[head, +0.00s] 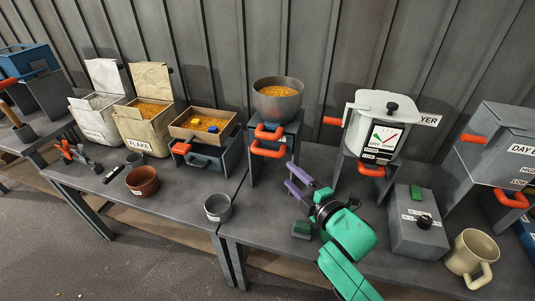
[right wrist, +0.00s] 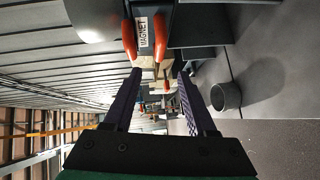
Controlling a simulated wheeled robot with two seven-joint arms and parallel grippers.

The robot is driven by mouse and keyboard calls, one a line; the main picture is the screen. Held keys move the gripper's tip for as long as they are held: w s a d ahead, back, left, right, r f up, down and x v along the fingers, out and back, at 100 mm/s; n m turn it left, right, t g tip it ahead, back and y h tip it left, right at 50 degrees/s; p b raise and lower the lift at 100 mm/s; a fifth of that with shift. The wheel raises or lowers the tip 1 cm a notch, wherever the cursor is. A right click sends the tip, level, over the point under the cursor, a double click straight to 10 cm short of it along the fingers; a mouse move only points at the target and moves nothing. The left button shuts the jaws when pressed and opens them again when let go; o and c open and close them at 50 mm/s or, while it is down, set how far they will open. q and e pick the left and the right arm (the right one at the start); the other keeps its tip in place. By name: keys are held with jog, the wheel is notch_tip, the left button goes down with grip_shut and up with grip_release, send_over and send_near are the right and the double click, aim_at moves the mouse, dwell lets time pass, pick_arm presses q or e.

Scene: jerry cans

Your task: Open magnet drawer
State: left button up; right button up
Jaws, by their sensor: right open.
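The magnet drawer unit is the dark grey stand (head: 277,163) under the hopper bowl in the head view. It has an upper orange handle (head: 269,132) and a lower orange handle (head: 267,151) on its front. In the right wrist view a white MAGNET label (right wrist: 144,31) lies between the two orange handles, turned sideways. No opened gap shows at the drawer. My right gripper (head: 289,175) has purple fingers, is open and empty, and is in front of and below the lower handle, apart from it. It also shows in the right wrist view (right wrist: 159,72). My left gripper is not in view.
The bowl of orange grain (head: 278,99) sits on the stand. A white dryer (head: 376,125) and a grey box (head: 417,222) stand to the right. A small green-topped block (head: 301,229) is near my right arm. An empty grey cup (head: 218,208) stands at the left.

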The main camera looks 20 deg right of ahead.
aim_at(267, 154)
jog(key=x, duration=1.4)
jog(key=shift+a+p, duration=0.2)
jog(key=shift+p, duration=0.1)
grip_shut()
dwell(0.5)
